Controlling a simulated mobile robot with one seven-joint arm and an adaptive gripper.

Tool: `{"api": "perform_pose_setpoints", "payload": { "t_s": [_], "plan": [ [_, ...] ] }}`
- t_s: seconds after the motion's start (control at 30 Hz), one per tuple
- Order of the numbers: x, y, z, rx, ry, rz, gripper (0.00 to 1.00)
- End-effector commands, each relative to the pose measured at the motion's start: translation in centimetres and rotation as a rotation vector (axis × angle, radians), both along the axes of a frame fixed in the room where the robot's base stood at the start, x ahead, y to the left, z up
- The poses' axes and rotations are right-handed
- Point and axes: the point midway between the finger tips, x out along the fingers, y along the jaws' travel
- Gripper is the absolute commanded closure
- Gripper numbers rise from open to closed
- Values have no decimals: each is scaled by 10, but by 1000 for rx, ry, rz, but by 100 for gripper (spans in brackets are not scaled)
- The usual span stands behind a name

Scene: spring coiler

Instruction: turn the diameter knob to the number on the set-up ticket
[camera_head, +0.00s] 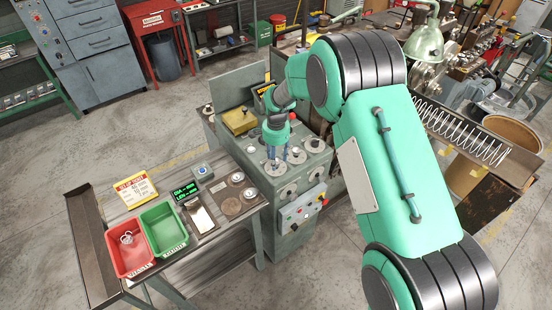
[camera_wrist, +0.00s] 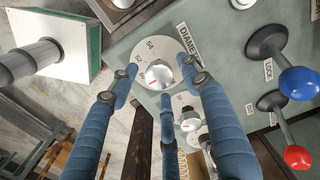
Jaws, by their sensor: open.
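The diameter knob (camera_wrist: 160,74) is a pale round knob with a red mark, on a light dial plate (camera_wrist: 172,46) lettered "DIAME…". The numbers 54 and 52 show on the dial; the others are hidden or too small. My gripper (camera_wrist: 160,82) is open, its blue fingers spread around the knob, with a visible gap on each side. In the head view my gripper (camera_head: 276,156) points down over the dial plate (camera_head: 275,168) on the coiler's top. The yellow-topped set-up ticket (camera_head: 136,189) stands on the bench; its number is too small to read.
A lever with a blue ball (camera_wrist: 299,83) and one with a red ball (camera_wrist: 298,156) stand right of the dial in the wrist view. Another knob (camera_wrist: 189,122) sits below. A red bin (camera_head: 120,265), green bin (camera_head: 178,243) and lit display (camera_head: 185,190) are on the bench.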

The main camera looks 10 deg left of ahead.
Motion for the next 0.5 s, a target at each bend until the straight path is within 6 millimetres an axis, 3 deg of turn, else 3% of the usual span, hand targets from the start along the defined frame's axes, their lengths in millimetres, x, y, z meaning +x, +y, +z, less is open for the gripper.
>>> {"api": "perform_pose_setpoints", "payload": {
  "t_s": [0.13, 0.33, 0.5],
  "plan": [
    [0, 0, 0, 0, 0, 0, 54],
    [0, 0, 0, 0, 0, 0, 94],
    [1, 0, 1, 0, -1, 2, 97]
  ]
}}
